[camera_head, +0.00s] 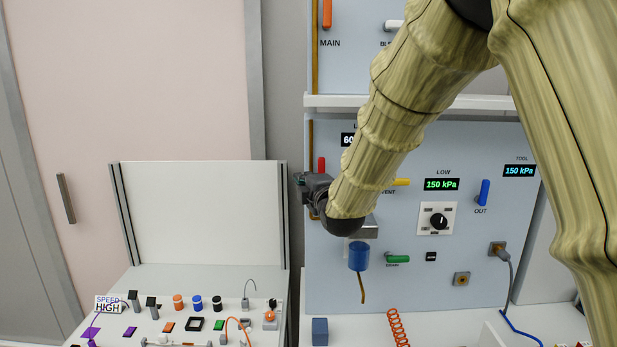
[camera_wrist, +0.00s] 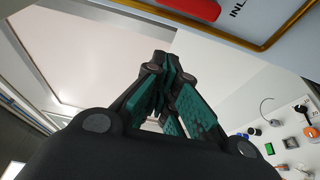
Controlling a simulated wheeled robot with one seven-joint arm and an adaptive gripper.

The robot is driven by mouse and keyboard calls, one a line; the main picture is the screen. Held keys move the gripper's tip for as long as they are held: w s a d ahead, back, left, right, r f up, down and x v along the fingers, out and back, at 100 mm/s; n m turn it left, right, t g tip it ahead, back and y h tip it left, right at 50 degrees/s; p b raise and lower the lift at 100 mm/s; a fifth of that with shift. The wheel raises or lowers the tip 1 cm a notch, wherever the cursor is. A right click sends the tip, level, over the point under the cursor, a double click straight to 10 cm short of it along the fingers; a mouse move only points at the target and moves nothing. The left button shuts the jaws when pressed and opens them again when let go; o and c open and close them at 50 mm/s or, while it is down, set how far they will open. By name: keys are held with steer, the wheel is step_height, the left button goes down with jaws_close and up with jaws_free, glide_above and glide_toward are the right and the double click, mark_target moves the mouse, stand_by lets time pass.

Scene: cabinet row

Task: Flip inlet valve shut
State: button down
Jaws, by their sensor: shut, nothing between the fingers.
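The inlet valve's red lever (camera_head: 321,164) shows at the left edge of the lower blue-grey panel (camera_head: 460,270), standing upright just above my gripper (camera_head: 302,182). My arm hides part of the panel around it. In the wrist view the red lever (camera_wrist: 196,8) lies along the top edge, near a label that begins "INL". My gripper (camera_wrist: 168,68) has its green-padded fingers drawn together with nothing between them. The fingertips are beside the panel's left edge, and the lever appears apart from them. I cannot tell the exact gap in depth.
A blue cylinder (camera_head: 358,256), a green drain lever (camera_head: 398,259), a yellow vent lever (camera_head: 401,182), a blue OUT lever (camera_head: 484,192) and a black knob (camera_head: 438,221) are on the panel. A white upright board (camera_head: 205,215) and a bench with small parts stand left.

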mark_target(321, 171)
steer(key=w+p, duration=0.2)
steer(key=w, duration=0.1)
steer(key=w+p, duration=0.3)
steer(key=w, duration=0.1)
steer(key=shift+w+d+r, duration=0.1)
steer(key=shift+w+d, duration=0.1)
steer(key=shift+w, duration=0.1)
steer(key=shift+w+d+p, duration=0.1)
steer(key=shift+d+p, duration=0.2)
steer(key=shift+d, duration=0.15)
steer(key=shift+d, duration=0.1)
